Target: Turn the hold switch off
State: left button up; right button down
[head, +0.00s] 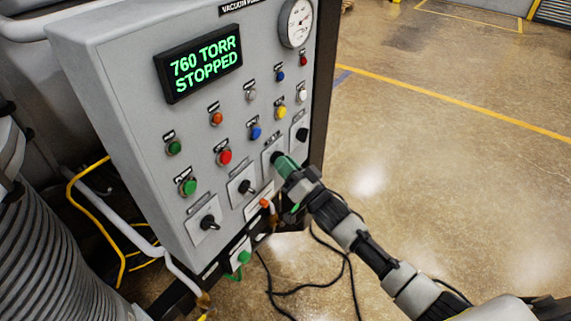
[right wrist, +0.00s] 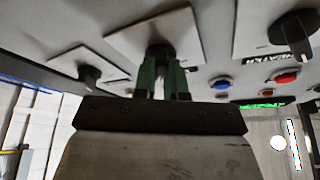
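The grey control panel (head: 130,110) carries a bottom row of several black rotary switches on white plates. My right gripper (head: 283,163) has its green fingertips at the third switch from the left (head: 276,156). In the right wrist view this black switch (right wrist: 159,52) is at the tips of the two green fingers (right wrist: 163,77), which stand close together with a narrow gap. The fingers partly hide its handle, so I cannot tell whether they grip it. The switch labels are too small to read, so I cannot tell which is the hold switch. My left gripper is not in view.
The neighbouring switches (head: 246,187) and (head: 302,134) sit close on both sides. Coloured buttons and lamps, such as a blue button (head: 255,131), are above. The display (head: 199,63) reads 760 TORR STOPPED. Cables hang below the panel. Floor at right is clear.

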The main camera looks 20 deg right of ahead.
jog(key=shift+w+d+n+g+y+b, duration=0.1)
jog(key=shift+n+g+y+b, duration=0.95)
jog(key=shift+n, duration=1.8)
jog(key=shift+w+d+n+g+y+b, duration=0.1)
jog(key=shift+n+g+y+b, duration=0.95)
jog(key=shift+n, duration=1.75)
jog(key=shift+d+n+g+y+b, duration=0.1)
jog(key=shift+n+g+y+b, duration=0.4)
jog(key=shift+n+y+b, duration=1.75)
jog(key=shift+r+n+h+p, duration=0.1)
jog(key=shift+n+h+p, duration=0.3)
jog(key=shift+n+h, duration=0.55)
jog(key=c, duration=1.2)
grip_release()
jog(key=shift+a, duration=0.1)
